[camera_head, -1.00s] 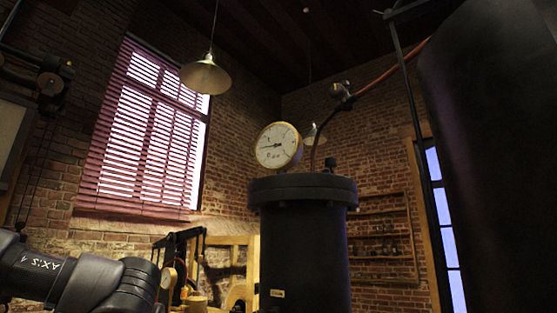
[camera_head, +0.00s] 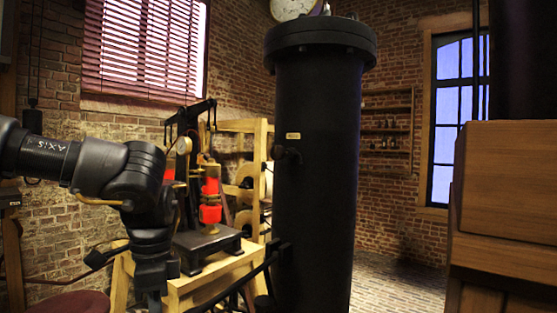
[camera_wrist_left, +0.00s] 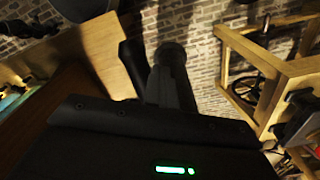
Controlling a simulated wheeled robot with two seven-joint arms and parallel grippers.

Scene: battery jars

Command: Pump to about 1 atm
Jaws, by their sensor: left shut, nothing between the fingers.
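A tall black cylinder vessel (camera_head: 315,170) with a wide flanged lid stands in the middle of the head view. The round white pressure gauge (camera_head: 291,8) above its lid is cut off by the top edge, and its reading cannot be made out. A black bar (camera_head: 240,278) slants up towards the vessel's lower side; I cannot tell whether it is a pump lever. My left gripper (camera_head: 153,302) hangs down at the lower left, left of the vessel and apart from it. It is shut and empty. In the left wrist view its dark fingers (camera_wrist_left: 172,85) point away from the camera. My right gripper is not in view.
A wooden stand (camera_head: 205,278) carries a black-framed device with red coils (camera_head: 210,200), close right of my left arm. A wooden cabinet (camera_head: 505,200) is at the right. Shelves (camera_head: 387,125) hang behind. Floor shows between vessel and cabinet.

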